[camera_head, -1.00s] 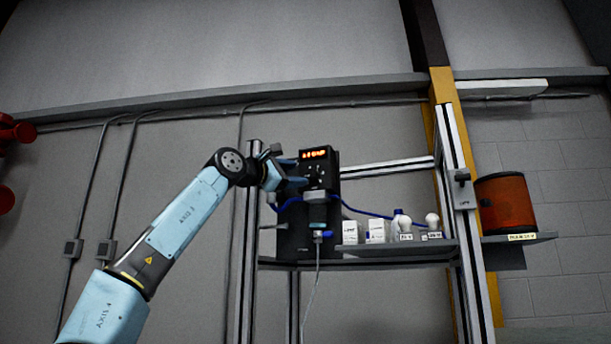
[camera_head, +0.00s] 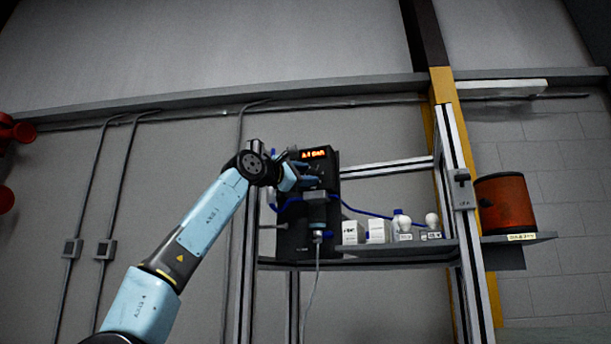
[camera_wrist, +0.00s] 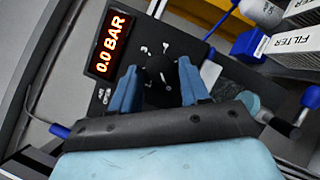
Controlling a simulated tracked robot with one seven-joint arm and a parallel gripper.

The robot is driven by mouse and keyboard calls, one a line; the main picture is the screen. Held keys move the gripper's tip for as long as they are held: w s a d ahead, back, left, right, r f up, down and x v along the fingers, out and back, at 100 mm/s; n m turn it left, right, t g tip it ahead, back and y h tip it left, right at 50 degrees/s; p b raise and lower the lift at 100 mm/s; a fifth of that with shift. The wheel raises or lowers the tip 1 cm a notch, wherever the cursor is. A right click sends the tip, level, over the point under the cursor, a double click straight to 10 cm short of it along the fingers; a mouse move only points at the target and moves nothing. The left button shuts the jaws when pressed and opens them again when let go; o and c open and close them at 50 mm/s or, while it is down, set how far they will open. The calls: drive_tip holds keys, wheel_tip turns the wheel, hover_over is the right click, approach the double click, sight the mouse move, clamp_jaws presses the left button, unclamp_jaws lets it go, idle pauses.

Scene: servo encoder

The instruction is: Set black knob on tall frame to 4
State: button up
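A black control box (camera_head: 328,155) with a lit orange display (camera_head: 313,154) is mounted on the tall metal frame (camera_head: 247,230). In the wrist view, the display (camera_wrist: 109,44) reads 0.0 BAR. A round black knob (camera_wrist: 159,67) sits on the box face beside the display, with small white marks around it. My gripper (camera_wrist: 158,80) has its two blue fingers on either side of the knob, with gaps visible, so it looks open. Whether a finger touches the knob, and the knob's exact setting, cannot be told. In the head view, my gripper (camera_head: 309,173) is at the box face and hides the knob.
White boxes (camera_head: 365,232) and bottles (camera_head: 402,225) stand on the shelf (camera_head: 400,251) to the right. An orange drum (camera_head: 505,203) stands on a side shelf further right.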

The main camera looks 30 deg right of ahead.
drive_tip(key=c, duration=0.7)
